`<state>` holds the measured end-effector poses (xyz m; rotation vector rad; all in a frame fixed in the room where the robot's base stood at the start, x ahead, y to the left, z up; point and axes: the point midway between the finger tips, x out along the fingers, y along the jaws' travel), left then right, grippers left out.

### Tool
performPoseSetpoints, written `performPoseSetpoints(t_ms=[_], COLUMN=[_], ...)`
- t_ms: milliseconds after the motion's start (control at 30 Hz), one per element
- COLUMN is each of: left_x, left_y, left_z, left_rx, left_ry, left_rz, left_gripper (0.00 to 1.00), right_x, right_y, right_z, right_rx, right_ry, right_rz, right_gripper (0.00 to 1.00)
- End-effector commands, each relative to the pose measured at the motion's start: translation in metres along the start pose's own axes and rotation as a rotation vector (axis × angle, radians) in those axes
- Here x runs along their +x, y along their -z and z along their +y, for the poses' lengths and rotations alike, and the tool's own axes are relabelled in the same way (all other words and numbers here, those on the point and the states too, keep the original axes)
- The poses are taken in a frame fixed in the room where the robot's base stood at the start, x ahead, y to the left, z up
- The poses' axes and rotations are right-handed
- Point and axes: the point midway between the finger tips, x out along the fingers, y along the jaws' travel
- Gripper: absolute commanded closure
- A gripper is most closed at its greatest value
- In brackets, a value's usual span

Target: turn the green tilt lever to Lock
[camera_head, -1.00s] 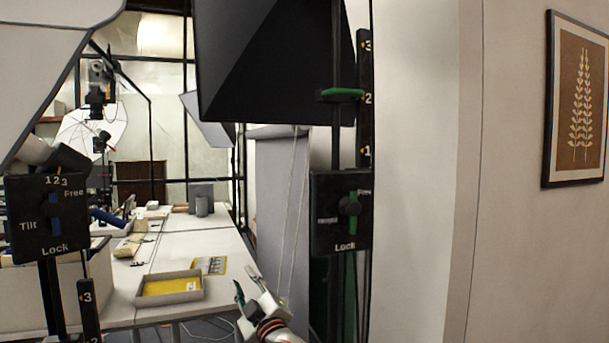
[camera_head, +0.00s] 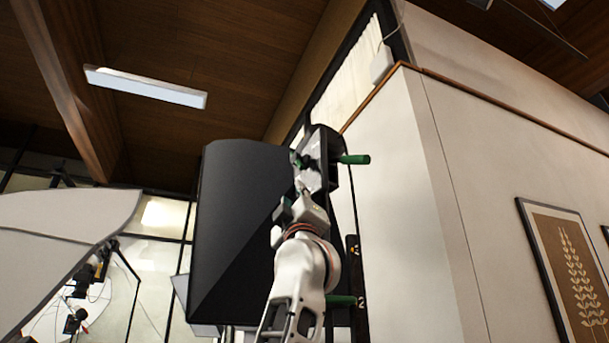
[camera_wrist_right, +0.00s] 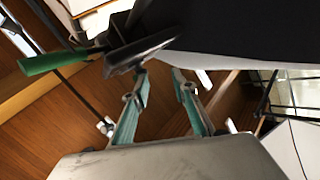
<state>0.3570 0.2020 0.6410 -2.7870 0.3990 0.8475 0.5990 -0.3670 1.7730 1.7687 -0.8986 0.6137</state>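A green lever (camera_head: 352,159) sticks out to the right from a dark bracket (camera_head: 326,155) at the upper right edge of the softbox (camera_head: 235,225). It also shows at the left of the right wrist view (camera_wrist_right: 55,62), joined to a dark plate (camera_wrist_right: 142,50). My right gripper (camera_head: 298,200) is raised just below the bracket. In the right wrist view its fingers (camera_wrist_right: 159,75) are apart with nothing between them, and the lever lies left of them. A second green handle (camera_head: 342,300) sits lower on the stand. My left gripper is not in view.
The large black softbox is close on the left of my right arm. A numbered post (camera_head: 355,275) stands right of the arm. A white wall (camera_head: 395,200) is behind and a framed picture (camera_head: 565,265) hangs at right. A white panel (camera_head: 60,250) fills the lower left.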

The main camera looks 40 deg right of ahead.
Motion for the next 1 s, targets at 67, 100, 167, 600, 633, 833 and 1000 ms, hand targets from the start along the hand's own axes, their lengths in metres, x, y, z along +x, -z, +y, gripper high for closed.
performPoseSetpoints(t_ms=[67, 100, 167, 600, 633, 833, 1000], left_x=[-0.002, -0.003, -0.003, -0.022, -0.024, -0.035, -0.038], left_y=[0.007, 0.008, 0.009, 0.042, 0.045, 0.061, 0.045], left_z=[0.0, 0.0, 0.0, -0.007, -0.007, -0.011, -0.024], left_rx=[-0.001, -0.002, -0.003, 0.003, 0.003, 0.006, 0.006], left_ry=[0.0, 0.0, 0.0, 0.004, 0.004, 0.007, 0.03], left_rz=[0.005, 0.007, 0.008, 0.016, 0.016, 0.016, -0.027], left_gripper=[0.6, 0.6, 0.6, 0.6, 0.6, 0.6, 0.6], right_x=[0.005, 0.006, 0.007, 0.046, 0.05, 0.071, 0.081], right_y=[0.014, 0.017, 0.02, 0.023, 0.023, 0.022, 0.022], right_z=[0.03, 0.038, 0.046, 0.055, 0.055, 0.053, 0.053], right_rx=[-0.033, -0.05, -0.066, -0.081, -0.081, -0.08, -0.08], right_ry=[-0.011, -0.011, -0.013, -0.014, -0.013, -0.013, -0.013], right_rz=[-0.001, -0.003, -0.004, -0.006, -0.006, -0.006, -0.006], right_gripper=[0.73, 0.73, 0.73, 0.73, 0.73, 0.73, 0.73])
